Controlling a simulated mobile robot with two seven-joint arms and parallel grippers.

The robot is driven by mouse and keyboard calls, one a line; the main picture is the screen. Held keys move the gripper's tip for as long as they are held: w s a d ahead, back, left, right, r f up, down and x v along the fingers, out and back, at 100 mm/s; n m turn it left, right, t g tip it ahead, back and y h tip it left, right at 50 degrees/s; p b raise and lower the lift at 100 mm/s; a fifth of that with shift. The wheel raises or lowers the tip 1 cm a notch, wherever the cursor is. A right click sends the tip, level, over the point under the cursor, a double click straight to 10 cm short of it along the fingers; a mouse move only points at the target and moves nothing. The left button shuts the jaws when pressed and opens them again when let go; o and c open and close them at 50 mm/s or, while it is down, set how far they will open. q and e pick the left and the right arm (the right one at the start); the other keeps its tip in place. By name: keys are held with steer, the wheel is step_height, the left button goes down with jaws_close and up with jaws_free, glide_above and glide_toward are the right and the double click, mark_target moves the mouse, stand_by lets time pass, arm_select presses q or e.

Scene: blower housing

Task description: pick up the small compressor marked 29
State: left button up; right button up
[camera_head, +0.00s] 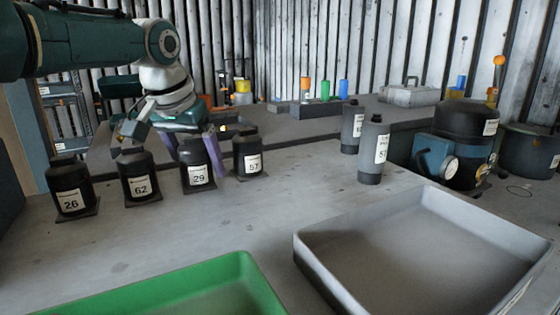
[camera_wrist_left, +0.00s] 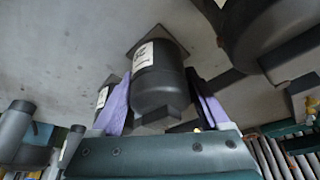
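The small compressor marked 29 (camera_head: 197,165) is a black cylinder with a white label, upright on a dark square base on the grey bench. My left gripper (camera_head: 195,157) reaches it from behind, its two purple fingers on either side of it. In the left wrist view the compressor (camera_wrist_left: 160,80) stands between the fingers (camera_wrist_left: 157,88); its label there is hard to read. The fingers are spread, and I cannot tell whether either touches it. My right gripper is in neither view.
Compressors marked 26 (camera_head: 70,190), 62 (camera_head: 140,178) and 57 (camera_head: 248,157) stand close in the same row. A grey tray (camera_head: 310,258) and a green tray (camera_head: 240,268) are in front. Tall dark cylinders (camera_head: 372,150) and a blower (camera_head: 465,140) stand right. The bench centre is clear.

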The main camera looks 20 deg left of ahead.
arm_select(q)
jaws_close()
stand_by(0.4)
